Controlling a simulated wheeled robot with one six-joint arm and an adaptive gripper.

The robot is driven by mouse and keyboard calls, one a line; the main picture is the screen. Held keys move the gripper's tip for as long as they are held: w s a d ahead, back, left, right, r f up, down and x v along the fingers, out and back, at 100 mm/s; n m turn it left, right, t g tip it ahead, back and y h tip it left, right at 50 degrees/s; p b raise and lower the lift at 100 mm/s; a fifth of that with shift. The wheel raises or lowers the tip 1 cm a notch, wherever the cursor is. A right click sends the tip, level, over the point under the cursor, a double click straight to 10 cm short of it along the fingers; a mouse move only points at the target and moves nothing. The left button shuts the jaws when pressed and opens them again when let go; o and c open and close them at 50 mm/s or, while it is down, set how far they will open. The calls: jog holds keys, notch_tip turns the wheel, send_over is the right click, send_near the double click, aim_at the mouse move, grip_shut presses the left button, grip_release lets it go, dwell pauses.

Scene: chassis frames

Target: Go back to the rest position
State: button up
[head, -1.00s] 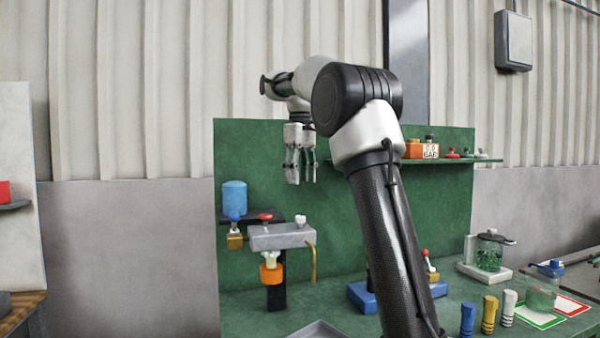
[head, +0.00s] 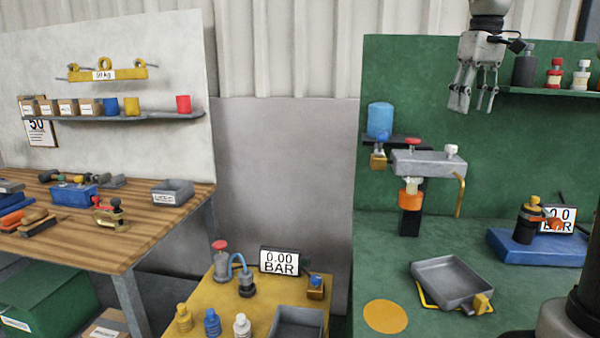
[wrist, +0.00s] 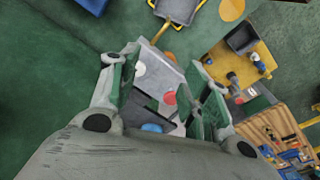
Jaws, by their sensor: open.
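My gripper (head: 474,106) hangs at the upper right of the head view, in front of the green back panel (head: 420,90). Its fingers point down, spread apart, with nothing between them. It is higher in the picture than the grey tap block (head: 430,163) with the red and white knobs, and clear of it. In the wrist view my gripper (wrist: 163,65) is open and empty, and the tap block (wrist: 152,72) lies below, between the fingers. Most of my arm is outside the head view.
A shelf (head: 545,92) with several bottles is right of my gripper. A blue canister (head: 380,120) stands left of the tap block. A grey tray (head: 450,282) lies on the green bench. A yellow table (head: 255,310) and wooden bench (head: 150,215) are left.

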jog(key=s+a+f+m+t, duration=0.1)
jog(key=s+f, duration=0.8)
jog(key=s, duration=0.3)
jog(key=s+a+f+m+t, duration=0.1)
jog(key=s+a+f+t, duration=0.1)
jog(key=s+f, duration=0.7)
jog(key=s, duration=0.3)
jog(key=shift+f, duration=0.35)
